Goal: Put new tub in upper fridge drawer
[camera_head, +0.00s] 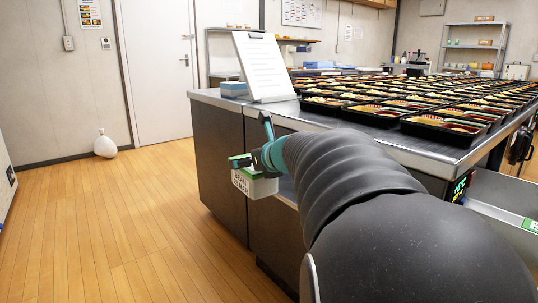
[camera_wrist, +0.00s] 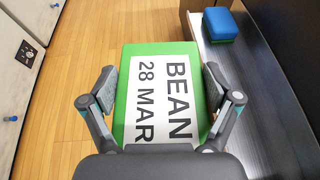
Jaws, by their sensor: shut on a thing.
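My gripper (camera_head: 260,163) is shut on a tub (camera_head: 253,186), a white box with a green lid. It holds the tub in the air beside the front side of the steel counter, above the wooden floor. In the wrist view the fingers of my gripper (camera_wrist: 160,110) press on both sides of the tub (camera_wrist: 121,115), and its lid label reads "BEAN 28 MAR". An open steel drawer (camera_head: 500,192) shows at the lower right in the head view, beside a small lit display (camera_head: 460,187). Most of its inside is hidden or outside the picture.
Many filled bento trays (camera_head: 440,125) cover the steel counter (camera_head: 405,150). A clipboard sheet (camera_head: 263,68) stands at its left corner, near a blue block (camera_head: 233,89). A white bag (camera_head: 105,145) lies by the door. The floor (camera_head: 130,220) at left is clear.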

